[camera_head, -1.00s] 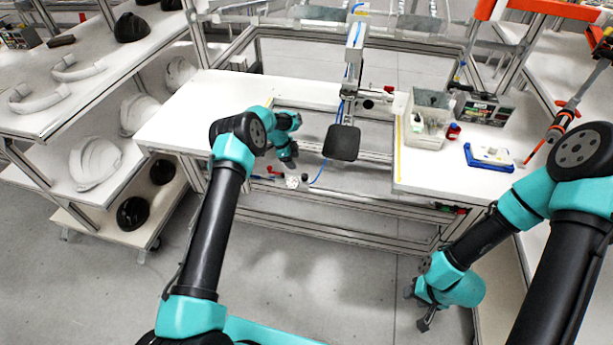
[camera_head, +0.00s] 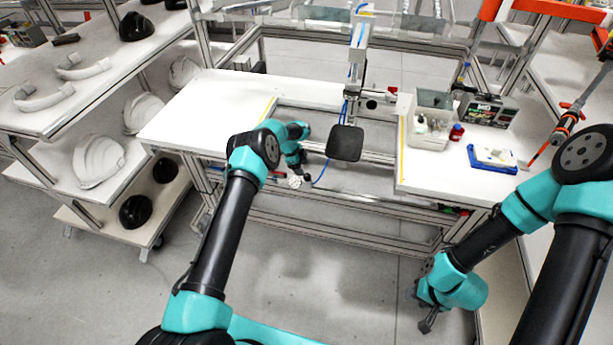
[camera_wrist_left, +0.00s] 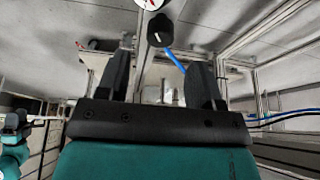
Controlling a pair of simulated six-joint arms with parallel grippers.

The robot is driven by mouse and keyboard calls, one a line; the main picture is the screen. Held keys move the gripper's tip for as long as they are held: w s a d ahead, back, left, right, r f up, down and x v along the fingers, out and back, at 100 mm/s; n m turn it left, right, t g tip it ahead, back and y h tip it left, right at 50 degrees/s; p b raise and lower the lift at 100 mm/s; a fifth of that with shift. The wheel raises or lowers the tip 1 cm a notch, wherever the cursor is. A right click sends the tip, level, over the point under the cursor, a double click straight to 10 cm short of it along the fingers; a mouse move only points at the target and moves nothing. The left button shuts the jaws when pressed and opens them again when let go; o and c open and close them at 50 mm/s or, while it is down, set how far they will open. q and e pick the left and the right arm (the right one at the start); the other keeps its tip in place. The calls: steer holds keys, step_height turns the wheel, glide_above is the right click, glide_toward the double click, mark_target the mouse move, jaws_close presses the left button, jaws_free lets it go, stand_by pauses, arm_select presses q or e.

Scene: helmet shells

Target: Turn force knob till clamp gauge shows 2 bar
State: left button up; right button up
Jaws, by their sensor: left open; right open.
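The small round white gauge (camera_head: 295,182) sits below the bench's front rail. Its face is too small to read in the head view. Its edge, with a bit of red, shows at the top of the left wrist view (camera_wrist_left: 150,3). The black force knob (camera_wrist_left: 160,30) is beside the gauge, ahead of my left gripper's fingertips and roughly centred between them. My left gripper (camera_wrist_left: 160,72) is open with nothing between its fingers; in the head view (camera_head: 303,172) it is just above the gauge. My right gripper (camera_head: 422,310) is open and low, in front of the bench.
A blue hose (camera_wrist_left: 175,62) runs from beside the knob. The clamp's dark pad (camera_head: 345,143) hangs over the bench gap. Helmet shells (camera_head: 98,160) fill the left rack.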

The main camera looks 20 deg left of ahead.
mark_target(307, 176)
arm_select(q)
steer(key=shift+x, duration=3.1)
steer(key=c, duration=0.9)
steer(key=shift+n, duration=0.5)
steer(key=n+t, duration=0.1)
steer(key=n, duration=0.3)
steer(key=shift+s+t+y, duration=0.1)
steer(key=shift+t+y, duration=0.3)
steer(key=shift+n+t+y, duration=0.5)
steer(key=shift+n+t, duration=0.1)
steer(key=shift+n, duration=1.3)
steer(key=shift+n+y, duration=0.4)
steer(key=shift+n, duration=0.7)
